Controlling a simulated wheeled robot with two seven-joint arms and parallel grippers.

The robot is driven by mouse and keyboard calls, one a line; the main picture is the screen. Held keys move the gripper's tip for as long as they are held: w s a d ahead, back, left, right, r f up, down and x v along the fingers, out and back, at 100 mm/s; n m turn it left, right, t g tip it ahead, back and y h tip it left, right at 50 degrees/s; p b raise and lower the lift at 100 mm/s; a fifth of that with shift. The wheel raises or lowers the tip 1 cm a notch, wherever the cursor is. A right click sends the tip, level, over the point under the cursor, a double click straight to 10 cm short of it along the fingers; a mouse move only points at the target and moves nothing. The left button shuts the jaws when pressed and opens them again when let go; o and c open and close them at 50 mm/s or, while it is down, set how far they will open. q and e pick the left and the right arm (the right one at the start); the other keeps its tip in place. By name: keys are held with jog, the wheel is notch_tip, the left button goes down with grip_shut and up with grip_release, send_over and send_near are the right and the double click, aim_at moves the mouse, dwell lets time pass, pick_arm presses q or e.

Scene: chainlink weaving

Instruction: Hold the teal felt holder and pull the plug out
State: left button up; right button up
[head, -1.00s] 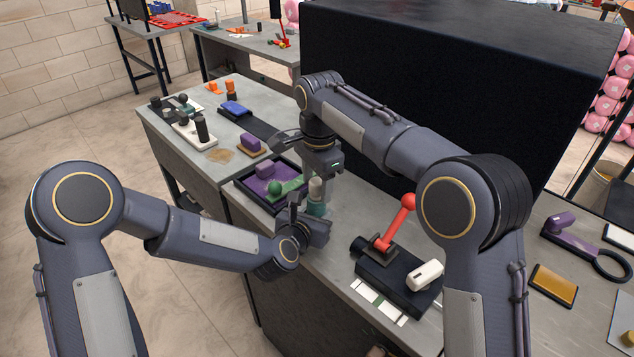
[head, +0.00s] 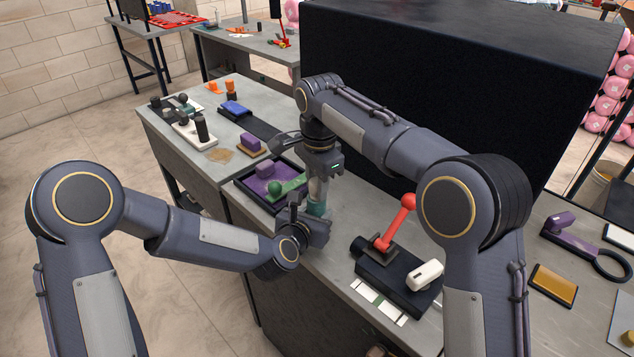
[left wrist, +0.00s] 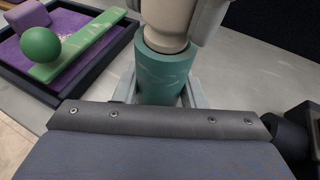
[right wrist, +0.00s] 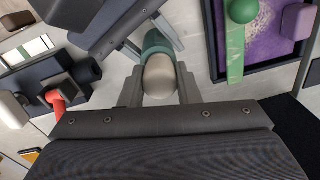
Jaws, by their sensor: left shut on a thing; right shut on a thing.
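The teal felt holder (head: 316,209) stands upright on the table; in the left wrist view the holder (left wrist: 165,78) is between the fingers of my left gripper (left wrist: 163,92), which is shut on it. The beige rounded plug (head: 317,190) sits in the holder's top. In the left wrist view the plug (left wrist: 165,25) meets the holder's rim, so its lower end is hidden. My right gripper (right wrist: 160,88) comes from above and is shut on the plug (right wrist: 160,76). The two grippers are close together, one above the other.
Beside the holder is a dark tray (head: 243,184) with a purple lining, a green ball (head: 274,188), a green strip and a purple block. To the right stands a black box with a red lever (head: 402,222) and a white piece (head: 425,275). A large black panel rises behind.

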jog(key=shift+r, duration=0.2)
jog(key=shift+r, duration=0.35)
jog(key=shift+r, duration=1.65)
dwell(0.8)
jog(key=shift+r, duration=0.85)
jog(key=shift+r, duration=0.15)
jog(key=shift+r, duration=0.85)
pick_arm(q)
jog(key=o, duration=1.1)
